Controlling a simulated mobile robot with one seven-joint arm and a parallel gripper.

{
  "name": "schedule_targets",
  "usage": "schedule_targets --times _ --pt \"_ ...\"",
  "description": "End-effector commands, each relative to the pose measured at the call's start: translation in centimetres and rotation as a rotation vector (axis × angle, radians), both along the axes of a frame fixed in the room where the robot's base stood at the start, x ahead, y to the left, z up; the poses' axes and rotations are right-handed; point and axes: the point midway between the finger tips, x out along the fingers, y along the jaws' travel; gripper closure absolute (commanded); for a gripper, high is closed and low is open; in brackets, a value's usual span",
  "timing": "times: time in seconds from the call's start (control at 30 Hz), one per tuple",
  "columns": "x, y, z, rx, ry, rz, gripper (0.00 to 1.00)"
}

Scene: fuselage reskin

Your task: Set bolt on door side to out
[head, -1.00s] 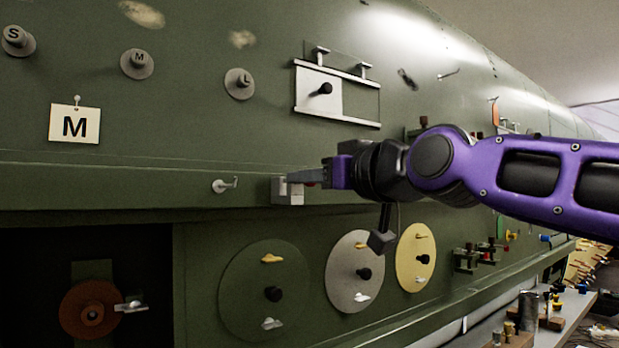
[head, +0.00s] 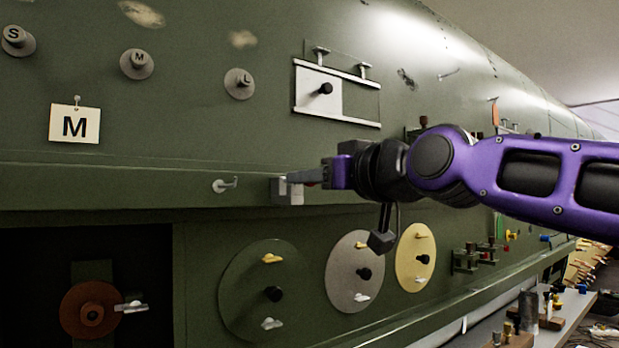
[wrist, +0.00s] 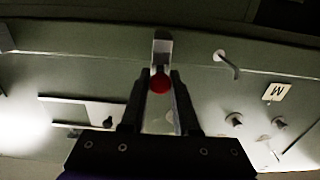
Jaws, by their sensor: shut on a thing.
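The bolt is a small pale grey block (head: 291,191) on the green ledge of the fuselage wall. Its round red knob (wrist: 159,83) shows in the wrist view, between my fingertips and just below the grey block (wrist: 161,50). My gripper (head: 305,177) reaches in from the right at the bolt. In the wrist view my gripper (wrist: 159,80) has its two dark fingers close on both sides of the knob, shut on it. In the head view the fingers hide the knob. How far the bolt is slid cannot be told.
A small hook (head: 225,185) sticks out left of the bolt. Above is a sliding white panel (head: 318,91) with a black knob. Below are round discs (head: 264,310) with knobs. A dark opening (head: 45,260) lies lower left. A bench with loose parts (head: 560,320) stands lower right.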

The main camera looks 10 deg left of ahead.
Motion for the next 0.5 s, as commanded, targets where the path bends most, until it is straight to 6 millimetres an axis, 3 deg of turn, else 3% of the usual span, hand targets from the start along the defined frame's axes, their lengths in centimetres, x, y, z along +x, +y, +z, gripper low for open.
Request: schedule_targets --times 0.5 --pt "-1.8 -2.2 -0.1 -0.002 0.001 -0.001 1.0"
